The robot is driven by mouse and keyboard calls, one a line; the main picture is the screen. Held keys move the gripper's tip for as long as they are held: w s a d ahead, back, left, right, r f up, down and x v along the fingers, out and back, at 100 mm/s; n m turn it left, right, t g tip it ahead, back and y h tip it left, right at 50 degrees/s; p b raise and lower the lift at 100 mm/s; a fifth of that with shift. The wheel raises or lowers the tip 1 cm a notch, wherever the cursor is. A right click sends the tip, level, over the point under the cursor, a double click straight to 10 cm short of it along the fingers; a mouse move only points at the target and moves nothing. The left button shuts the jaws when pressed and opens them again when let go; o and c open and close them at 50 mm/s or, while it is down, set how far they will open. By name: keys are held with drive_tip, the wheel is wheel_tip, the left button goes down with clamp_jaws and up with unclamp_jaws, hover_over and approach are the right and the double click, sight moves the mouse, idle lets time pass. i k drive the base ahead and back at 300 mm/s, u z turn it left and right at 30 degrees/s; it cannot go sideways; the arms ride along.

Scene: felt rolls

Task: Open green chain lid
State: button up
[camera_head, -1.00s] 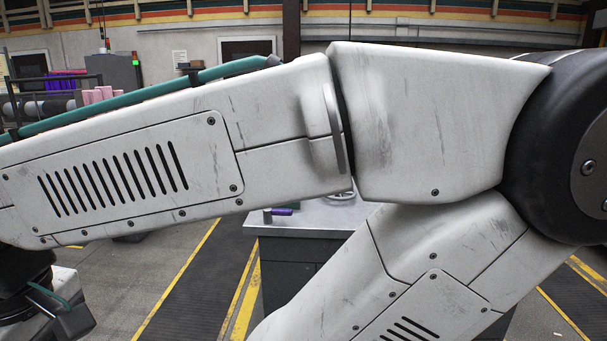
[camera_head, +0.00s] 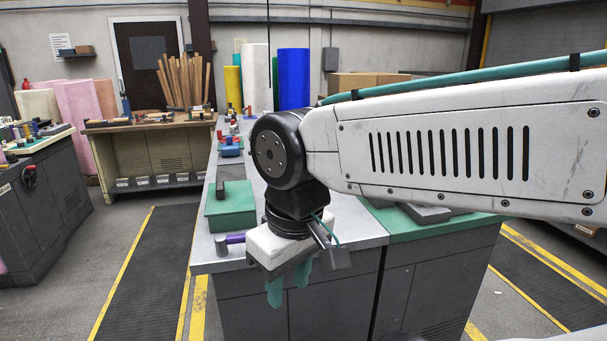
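A green box-like thing with a flat green lid (camera_head: 237,199) sits on the grey metal bench top, just left of my arm's wrist. A dark bar-shaped handle (camera_head: 220,189) stands on the lid's left part. The lid looks closed. No chain can be made out. My gripper (camera_head: 289,284) points down at the bench's front edge, to the right of and nearer than the green box. Its two teal fingers are apart with nothing seen between them. My forearm hides part of the bench to the right.
A grey cylinder with a purple part (camera_head: 234,239) lies at the bench's front left corner. Small red and blue tools (camera_head: 230,147) stand farther back. Upright felt rolls (camera_head: 293,80) stand behind. A striped floor lane (camera_head: 140,270) is clear on the left.

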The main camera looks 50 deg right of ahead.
sight(233, 197)
drive_tip(key=z, duration=0.45)
drive_tip(key=i, duration=1)
